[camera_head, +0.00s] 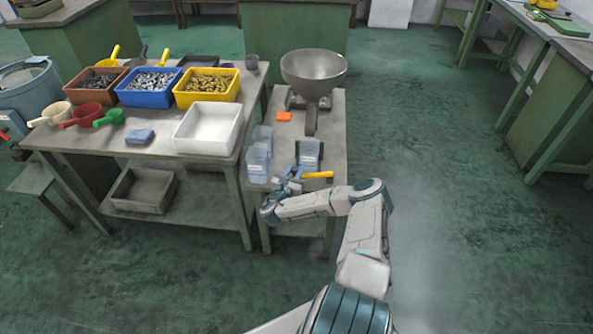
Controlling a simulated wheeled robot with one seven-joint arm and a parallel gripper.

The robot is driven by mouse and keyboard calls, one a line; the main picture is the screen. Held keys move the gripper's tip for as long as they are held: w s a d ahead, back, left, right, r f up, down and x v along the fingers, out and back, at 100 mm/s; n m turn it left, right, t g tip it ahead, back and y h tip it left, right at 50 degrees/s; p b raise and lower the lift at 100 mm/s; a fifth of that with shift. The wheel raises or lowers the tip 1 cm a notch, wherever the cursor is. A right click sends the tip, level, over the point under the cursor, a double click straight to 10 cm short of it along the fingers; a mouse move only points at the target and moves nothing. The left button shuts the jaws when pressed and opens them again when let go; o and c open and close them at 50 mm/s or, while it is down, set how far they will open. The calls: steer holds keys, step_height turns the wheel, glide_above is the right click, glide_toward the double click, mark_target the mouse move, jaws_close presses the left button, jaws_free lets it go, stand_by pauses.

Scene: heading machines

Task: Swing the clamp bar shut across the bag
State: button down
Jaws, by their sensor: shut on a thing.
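The bag (309,153), a clear bluish pouch with a dark patch, stands on the narrow bench at the right of several other clear pouches. The clamp bar (320,175), with a yellow handle, lies level in front of the bag's lower part. My gripper (290,181) is at the bar's left end, in front of the bag, and is shut on what looks like the bar. The fingertips are small and partly hidden by my wrist, so the exact grip is hard to see. I cannot tell how far the bar crosses the bag.
Clear pouches (258,160) stand left of the bag, close to my gripper. A metal bowl on a scale (313,75) and an orange block (284,116) are behind. A white bin (208,129) is on the left table. Floor to the right is free.

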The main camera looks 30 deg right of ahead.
steer(key=shift+w+d+m+g+h+p, duration=0.35)
steer(key=shift+w+m+g+h, duration=0.15)
steer(key=shift+g, duration=0.1)
steer(key=shift+d, duration=0.1)
steer(key=c, duration=1.2)
jaws_free()
steer(key=shift+d, duration=0.1)
steer(key=shift+a, duration=0.2)
steer(key=shift+s+a, duration=0.25)
steer(key=shift+a, duration=0.2)
steer(key=shift+p+v, duration=0.35)
steer(key=shift+v, duration=6)
